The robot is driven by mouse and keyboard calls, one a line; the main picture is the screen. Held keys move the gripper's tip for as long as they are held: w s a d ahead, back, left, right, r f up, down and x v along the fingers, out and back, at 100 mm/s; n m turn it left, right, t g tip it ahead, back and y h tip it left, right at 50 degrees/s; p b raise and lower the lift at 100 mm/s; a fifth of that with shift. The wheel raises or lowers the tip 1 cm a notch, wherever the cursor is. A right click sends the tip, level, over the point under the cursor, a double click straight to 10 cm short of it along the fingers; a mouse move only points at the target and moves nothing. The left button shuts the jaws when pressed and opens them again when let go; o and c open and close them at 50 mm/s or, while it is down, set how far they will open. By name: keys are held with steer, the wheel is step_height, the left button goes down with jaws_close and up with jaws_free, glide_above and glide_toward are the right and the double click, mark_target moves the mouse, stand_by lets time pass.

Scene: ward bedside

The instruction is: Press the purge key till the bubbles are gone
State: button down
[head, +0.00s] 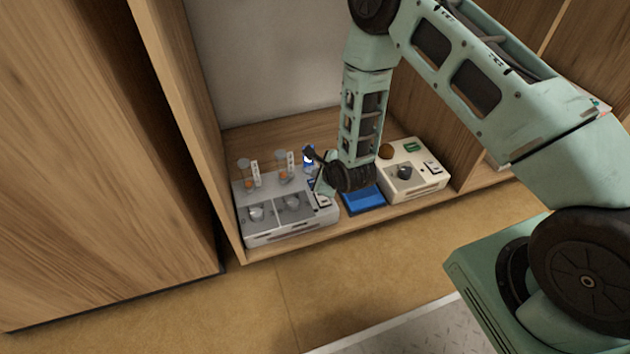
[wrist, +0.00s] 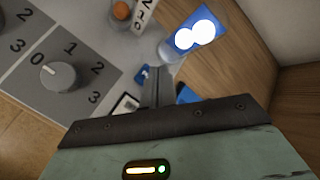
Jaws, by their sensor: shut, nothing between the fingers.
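The grey console (head: 290,228) stands at the left of the shelf, with two round knobs on its top. In the wrist view one grey knob (wrist: 58,77) shows beside printed numbers. A blue panel with two white round blobs (wrist: 194,36) stands upright behind my fingers; the blobs look like bubbles. My gripper (wrist: 157,72) is shut and empty, its fingers pointing down at the console's right part. A small blue patch (wrist: 142,76), possibly the purge key, shows just left of the fingertips, partly hidden. I cannot tell whether the fingertips touch it.
A white rocker switch (wrist: 125,106) lies left of the fingers. A blue tray (head: 363,200) sits right of the console, then a cream box (head: 422,180) with a dark knob. Two clear cups with upright gauges stand at the console's back.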

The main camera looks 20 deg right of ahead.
steer(key=shift+f, duration=0.1)
steer(key=shift+f, duration=0.35)
steer(key=shift+f+b, duration=0.35)
stand_by(0.8)
stand_by(0.3)
steer(key=shift+r+p, duration=0.75)
steer(key=shift+r, duration=0.05)
step_height(320, 180, up, 5)
steer(key=p, duration=0.4)
steer(key=shift+r, duration=0.1)
stand_by(0.6)
